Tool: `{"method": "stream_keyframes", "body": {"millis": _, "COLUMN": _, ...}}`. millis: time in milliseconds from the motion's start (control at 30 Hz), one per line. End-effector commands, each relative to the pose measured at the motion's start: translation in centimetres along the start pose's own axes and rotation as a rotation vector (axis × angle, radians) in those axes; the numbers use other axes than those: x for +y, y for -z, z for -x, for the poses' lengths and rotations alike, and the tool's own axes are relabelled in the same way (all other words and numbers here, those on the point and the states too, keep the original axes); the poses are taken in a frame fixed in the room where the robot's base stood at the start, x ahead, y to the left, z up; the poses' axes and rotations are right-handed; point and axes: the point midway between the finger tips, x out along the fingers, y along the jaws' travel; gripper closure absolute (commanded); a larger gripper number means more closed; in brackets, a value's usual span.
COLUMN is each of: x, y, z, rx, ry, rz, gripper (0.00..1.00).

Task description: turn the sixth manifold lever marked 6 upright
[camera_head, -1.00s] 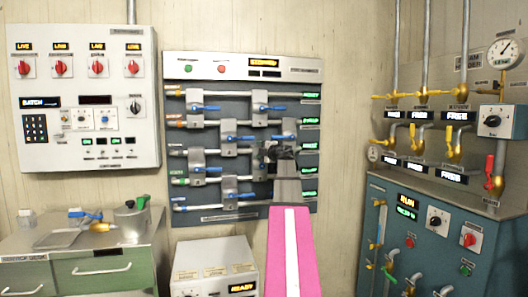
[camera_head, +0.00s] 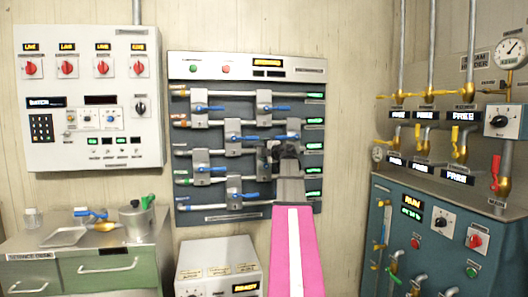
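The manifold panel (camera_head: 221,76) hangs on the wall, with several blue levers on grey valve blocks. The levers in clear view, such as the upper left one (camera_head: 210,108), the upper right one (camera_head: 278,108) and the low one (camera_head: 246,196), lie about level. The number marks are too small to read, so I cannot tell which lever is 6. My gripper and arm hide part of the panel there. Its fingers are dark and small; their opening is unclear.
A grey control cabinet (camera_head: 70,155) hangs at left above a counter with a tray (camera_head: 63,237) and a metal pot (camera_head: 136,222). A white box (camera_head: 218,252) stands below the panel. A teal machine (camera_head: 450,222) with pipes and yellow valves stands at right.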

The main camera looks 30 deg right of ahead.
Motion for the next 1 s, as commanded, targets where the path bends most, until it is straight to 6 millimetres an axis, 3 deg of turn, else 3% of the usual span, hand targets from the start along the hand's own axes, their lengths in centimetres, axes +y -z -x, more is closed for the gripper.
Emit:
{"method": "stream_keyframes", "body": {"millis": 267, "x": 0.0, "y": 0.1, "z": 1.5, "rx": 0.000, "ry": -0.001, "rz": -0.001, "gripper": 0.17}}
{"method": "stream_keyframes", "body": {"millis": 700, "x": -0.1, "y": 0.1, "z": 9.2, "rx": -0.001, "ry": 0.000, "rz": 0.000, "gripper": 0.17}}
{"method": "stream_keyframes", "body": {"millis": 1000, "x": 0.0, "y": 0.0, "z": 10.8, "rx": 0.001, "ry": 0.000, "rz": 0.000, "gripper": 0.17}}
